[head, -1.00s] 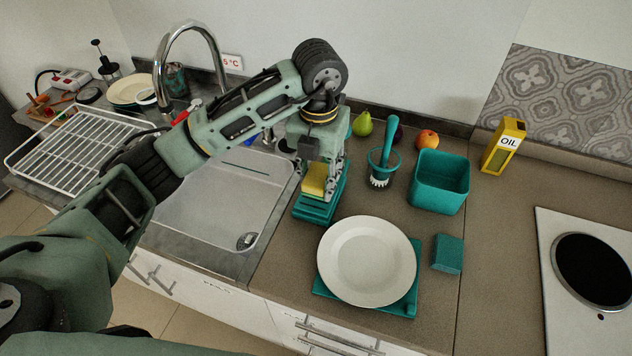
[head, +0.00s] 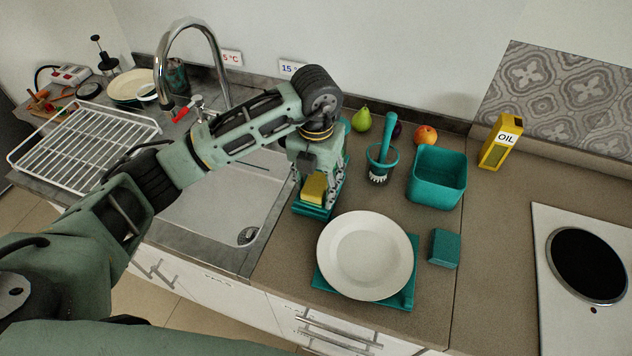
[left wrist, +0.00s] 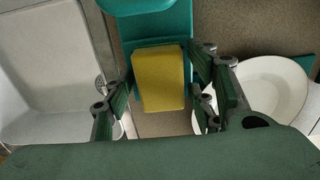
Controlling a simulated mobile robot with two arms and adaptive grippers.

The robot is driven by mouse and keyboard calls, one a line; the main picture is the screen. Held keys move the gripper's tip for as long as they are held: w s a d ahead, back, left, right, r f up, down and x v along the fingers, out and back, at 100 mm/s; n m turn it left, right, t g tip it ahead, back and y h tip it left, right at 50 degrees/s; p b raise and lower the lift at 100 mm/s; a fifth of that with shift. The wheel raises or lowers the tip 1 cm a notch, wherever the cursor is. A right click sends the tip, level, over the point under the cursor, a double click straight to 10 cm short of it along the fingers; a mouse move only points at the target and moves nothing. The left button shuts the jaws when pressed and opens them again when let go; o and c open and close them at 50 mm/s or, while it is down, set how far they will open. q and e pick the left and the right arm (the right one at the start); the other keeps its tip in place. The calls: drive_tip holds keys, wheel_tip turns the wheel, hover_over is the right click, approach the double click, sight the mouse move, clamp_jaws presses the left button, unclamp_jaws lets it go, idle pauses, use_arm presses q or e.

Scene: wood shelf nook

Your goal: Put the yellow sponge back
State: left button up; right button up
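The yellow sponge (head: 313,188) is between the fingers of my left gripper (head: 324,188), just over the teal sponge holder (head: 309,210) at the right edge of the sink. Teal surface of the holder (left wrist: 158,24) shows beyond the sponge. The fingers partly hide the sponge in the head view, and I cannot tell whether its underside touches the holder. My right gripper is not in view.
A white plate (head: 365,255) on a teal board (head: 402,296) stands close in front. A teal cup with a brush (head: 380,160), a teal bin (head: 437,178), a teal block (head: 444,248) and fruit are to the right. The faucet (head: 160,70) rises behind the sink.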

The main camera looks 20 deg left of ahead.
sight(316, 182)
use_arm(q)
drive_tip(key=shift+r, duration=0.1)
drive_tip(key=shift+r, duration=0.2)
wheel_tip(316, 182, up, 6)
drive_tip(key=shift+w+r+b, duration=0.1)
drive_tip(key=shift+r+b, duration=0.15)
drive_tip(key=shift+b, duration=0.9)
drive_tip(key=shift+r, duration=2.65)
